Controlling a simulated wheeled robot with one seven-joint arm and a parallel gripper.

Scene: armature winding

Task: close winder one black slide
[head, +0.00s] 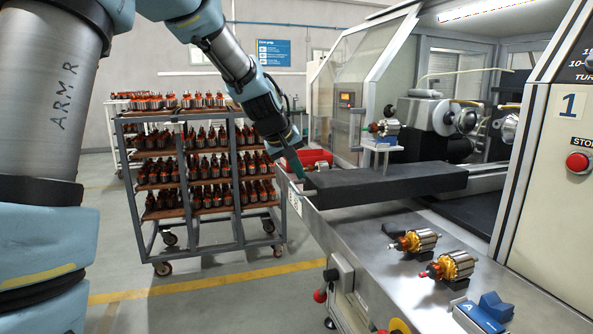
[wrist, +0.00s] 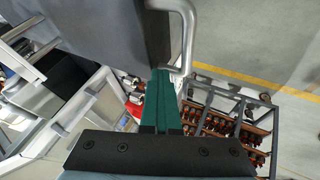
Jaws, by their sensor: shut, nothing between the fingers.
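The black slide (head: 385,184) is a long dark block that sticks out to the left from the opening of winder one (head: 572,104). My gripper (head: 300,171) is at the slide's left end. Its green fingers (wrist: 161,75) are shut and empty, with their tips by the handle's lower end. I cannot tell whether they touch the handle or slide.
Two copper armatures (head: 448,266) lie on the steel bench (head: 375,245) in front of the slide, near a blue block (head: 480,315). A red bin (head: 315,158) is behind the slide's end. A rack of armatures (head: 205,180) stands left, with open floor in front.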

